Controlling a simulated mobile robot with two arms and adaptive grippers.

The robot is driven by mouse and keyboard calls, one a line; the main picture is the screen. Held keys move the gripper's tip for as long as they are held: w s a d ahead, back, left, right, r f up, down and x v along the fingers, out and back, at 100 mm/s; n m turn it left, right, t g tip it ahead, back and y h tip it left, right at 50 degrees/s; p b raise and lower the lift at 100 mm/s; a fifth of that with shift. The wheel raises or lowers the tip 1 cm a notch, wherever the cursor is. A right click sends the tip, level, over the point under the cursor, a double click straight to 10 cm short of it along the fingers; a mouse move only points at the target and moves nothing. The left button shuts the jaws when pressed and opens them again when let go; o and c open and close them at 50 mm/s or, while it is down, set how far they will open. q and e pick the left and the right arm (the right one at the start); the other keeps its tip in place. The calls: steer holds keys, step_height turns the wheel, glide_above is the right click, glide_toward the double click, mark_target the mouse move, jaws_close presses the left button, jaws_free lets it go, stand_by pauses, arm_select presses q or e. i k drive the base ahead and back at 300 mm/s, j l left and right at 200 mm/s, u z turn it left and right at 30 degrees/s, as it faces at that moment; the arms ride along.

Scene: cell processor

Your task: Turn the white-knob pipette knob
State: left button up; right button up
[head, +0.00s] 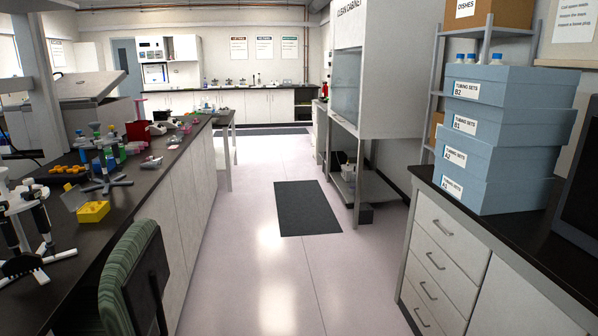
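A pipette stand (24,232) with black and white pipettes hangs upright at the left edge of the picture, on the near end of the dark left bench (128,200). It is partly cut off by the frame. The pipettes are too small and crowded for me to tell for sure which one has the white knob. A second, smaller rack with a dark foot (108,184) stands farther back on the same bench. Neither of my grippers shows in the head view.
An open yellow box (93,211) and several colored bottles and racks crowd the left bench. A green striped chair (128,275) stands against its front. The aisle floor (250,262) is clear around a dark mat (308,208). Blue boxes (510,140) are stacked on the right counter.

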mark_target(28, 182)
steer(key=u, duration=1.4)
